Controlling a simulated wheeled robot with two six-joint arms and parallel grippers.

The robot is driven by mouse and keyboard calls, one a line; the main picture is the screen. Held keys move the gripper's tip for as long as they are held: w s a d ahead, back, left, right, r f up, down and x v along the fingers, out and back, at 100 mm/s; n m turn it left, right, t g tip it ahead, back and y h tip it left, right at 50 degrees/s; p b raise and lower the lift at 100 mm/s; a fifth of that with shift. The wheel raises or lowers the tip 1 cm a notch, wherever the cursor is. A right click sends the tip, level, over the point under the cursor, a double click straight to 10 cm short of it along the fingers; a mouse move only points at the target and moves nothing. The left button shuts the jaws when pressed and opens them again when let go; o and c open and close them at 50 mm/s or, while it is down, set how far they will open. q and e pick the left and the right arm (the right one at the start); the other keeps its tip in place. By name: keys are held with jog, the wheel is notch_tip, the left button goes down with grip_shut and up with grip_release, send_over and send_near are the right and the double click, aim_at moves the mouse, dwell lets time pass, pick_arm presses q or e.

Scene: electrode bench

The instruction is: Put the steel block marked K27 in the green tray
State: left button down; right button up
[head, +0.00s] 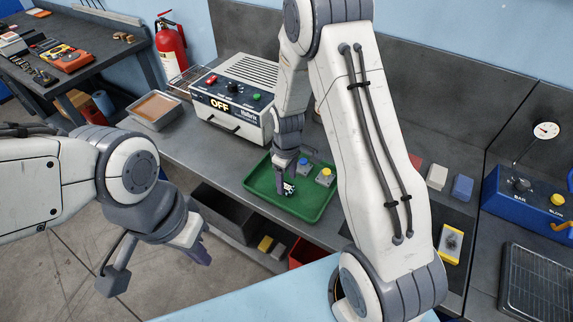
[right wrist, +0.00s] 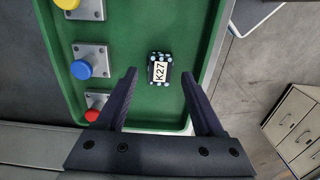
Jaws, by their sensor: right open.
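The steel block marked K27 (right wrist: 160,69) is small and dark with pale dots and a white label, and it lies on the floor of the green tray (right wrist: 170,110). In the head view the tray (head: 310,212) sits on the bench in the middle. My right gripper (right wrist: 160,80) is open, with the block between and a little beyond its fingertips in the picture, and neither finger visibly touches it. In the head view my right gripper (head: 287,180) is low over the tray. My left gripper (head: 198,250) hangs at the lower left, away from the tray.
Square plates with yellow (right wrist: 68,3), blue (right wrist: 81,69) and red (right wrist: 92,115) knobs stand along one side of the tray. A power unit marked OFF (head: 237,100) stands behind the tray. A blue gauge box (head: 525,200) is at right.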

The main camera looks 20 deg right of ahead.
aim_at(287, 187)
notch_tip(287, 187, up, 9)
jog(key=b, duration=0.2)
jog(key=s+a+r, duration=0.4)
jog(key=a, duration=0.2)
jog(key=s+a+r, duration=0.2)
jog(key=s+a, duration=0.2)
jog(key=s, duration=0.5)
jog(key=s+a+r+y, duration=0.1)
jog(key=s+a, duration=0.3)
jog(key=s, duration=0.6)
jog(key=shift+s+r+b, duration=0.3)
jog(key=shift+r+b, duration=0.05)
jog(key=shift+r, duration=0.4)
